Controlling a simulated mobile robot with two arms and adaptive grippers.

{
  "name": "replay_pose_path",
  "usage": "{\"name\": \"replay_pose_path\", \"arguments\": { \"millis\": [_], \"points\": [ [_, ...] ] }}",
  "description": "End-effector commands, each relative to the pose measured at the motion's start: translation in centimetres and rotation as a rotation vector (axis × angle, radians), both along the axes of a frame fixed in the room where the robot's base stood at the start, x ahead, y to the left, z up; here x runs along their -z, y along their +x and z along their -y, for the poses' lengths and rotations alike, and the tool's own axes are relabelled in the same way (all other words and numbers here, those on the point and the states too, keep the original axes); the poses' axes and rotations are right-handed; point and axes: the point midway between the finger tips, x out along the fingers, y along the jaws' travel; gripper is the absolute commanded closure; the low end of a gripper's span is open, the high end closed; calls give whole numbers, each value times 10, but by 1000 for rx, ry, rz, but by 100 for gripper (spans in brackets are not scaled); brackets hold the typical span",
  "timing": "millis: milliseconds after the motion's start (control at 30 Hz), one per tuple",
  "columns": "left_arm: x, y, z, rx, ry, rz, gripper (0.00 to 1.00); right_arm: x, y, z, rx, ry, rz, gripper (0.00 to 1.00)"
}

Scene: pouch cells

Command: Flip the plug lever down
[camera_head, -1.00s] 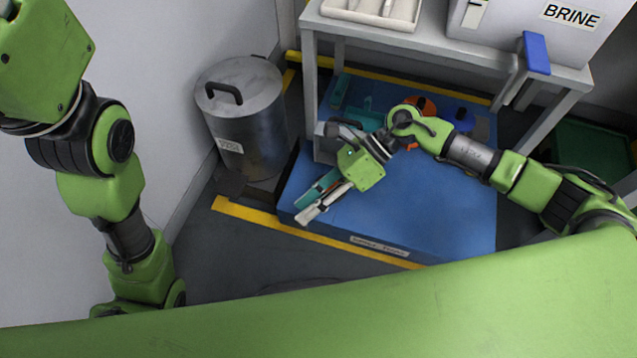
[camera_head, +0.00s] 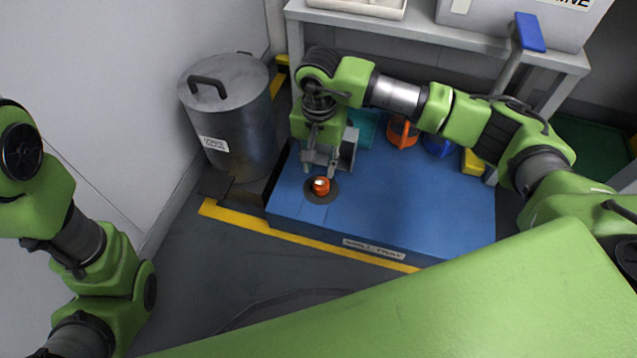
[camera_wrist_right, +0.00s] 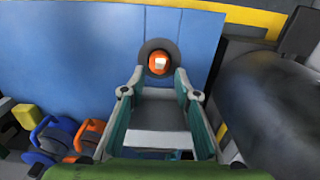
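A small orange plug (camera_head: 320,185) with a pale top sits in a dark round ring on the blue platform's left part. It also shows in the right wrist view (camera_wrist_right: 158,62), just beyond the fingertips. Whether its pale part is the lever, and how that lies, is too small to tell. My right gripper (camera_head: 319,168) points down just behind the plug in the head view. Its two fingers stand apart in the wrist view (camera_wrist_right: 161,94), with nothing clearly held between them. My left arm is at the left edge, but its gripper is out of view.
The blue platform (camera_head: 410,200) is clear to the plug's right. A grey upright piece (camera_head: 349,150) stands close beside my gripper. Orange (camera_head: 402,132) and blue (camera_head: 438,145) items lie farther back. A metal bin (camera_head: 235,120) stands left, a grey bench (camera_head: 420,32) behind.

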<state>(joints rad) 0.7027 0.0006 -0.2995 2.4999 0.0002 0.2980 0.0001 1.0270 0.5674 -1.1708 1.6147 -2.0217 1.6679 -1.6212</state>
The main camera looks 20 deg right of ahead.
Motion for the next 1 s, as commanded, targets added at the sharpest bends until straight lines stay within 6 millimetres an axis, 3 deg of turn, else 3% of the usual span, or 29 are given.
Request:
{"name": "replay_pose_path", "arguments": {
  "millis": [33,233,700,800,1000],
  "points": [
    [13,-1,0,1,-1,3,100,18,-1,0,1,2,-2,71],
    [30,0,0,0,0,1,100,46,-1,-1,0,1,-2,71],
    [34,-1,0,1,0,2,100,55,0,-1,0,1,0,71],
    [34,-1,0,1,0,2,100,55,0,-1,1,1,0,97],
    [34,-1,0,1,0,2,100,55,0,-1,1,1,0,100]
  ]
}}
